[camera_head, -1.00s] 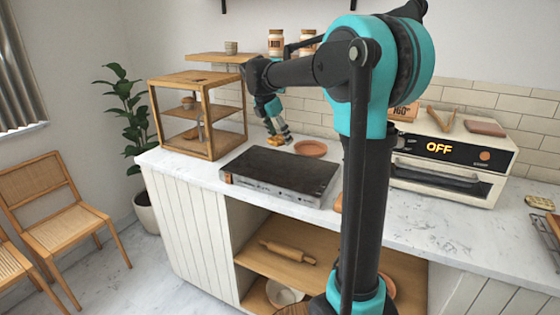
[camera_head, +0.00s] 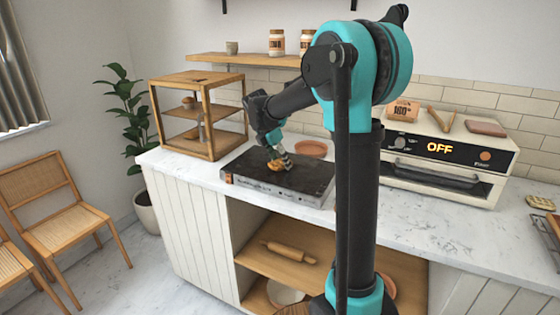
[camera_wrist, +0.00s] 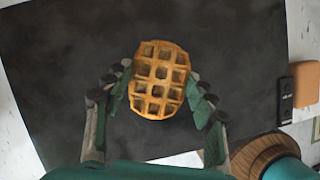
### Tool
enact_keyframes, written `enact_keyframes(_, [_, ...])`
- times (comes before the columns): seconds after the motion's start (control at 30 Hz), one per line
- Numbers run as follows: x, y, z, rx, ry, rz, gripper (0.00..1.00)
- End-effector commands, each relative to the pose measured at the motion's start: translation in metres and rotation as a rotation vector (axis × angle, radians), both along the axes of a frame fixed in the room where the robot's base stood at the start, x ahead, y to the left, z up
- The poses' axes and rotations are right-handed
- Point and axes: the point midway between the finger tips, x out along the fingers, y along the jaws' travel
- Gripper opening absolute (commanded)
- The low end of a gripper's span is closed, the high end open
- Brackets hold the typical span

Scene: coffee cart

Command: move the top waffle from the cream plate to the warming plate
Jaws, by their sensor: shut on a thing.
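The waffle (camera_head: 276,165) is golden brown with a square grid. My gripper (camera_wrist: 160,82) is shut on it, with a finger on each side of the waffle (camera_wrist: 159,80). The dark, flat warming plate (camera_head: 305,182) lies on the counter, and its black surface (camera_wrist: 70,60) fills most of the wrist view behind the waffle. The waffle is over the middle of the warming plate; I cannot tell whether it touches the surface. I cannot make out the cream plate in either view.
A terracotta dish (camera_head: 312,149) sits behind the warming plate. A wooden shelf case (camera_head: 207,120) stands to the left. A toaster oven (camera_head: 450,160) stands to the right. Clear counter (camera_head: 440,220) lies in front of the oven.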

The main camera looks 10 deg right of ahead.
Motion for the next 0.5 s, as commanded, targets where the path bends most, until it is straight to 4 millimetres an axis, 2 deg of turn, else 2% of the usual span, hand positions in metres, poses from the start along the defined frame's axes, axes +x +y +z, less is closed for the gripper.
enact_keyframes(0.07, [0.0001,0.0,-0.0017,0.0,0.0,0.0,0.27])
enact_keyframes(0.1, [0.0001,0.0,-0.002,0.0,0.0,0.0,0.58])
enact_keyframes(0.23, [0.0001,0.0001,-0.0017,0.0,0.0,0.0,0.75])
enact_keyframes(0.5, [0.0,0.0,-0.0016,0.0,0.0,0.0,0.77])
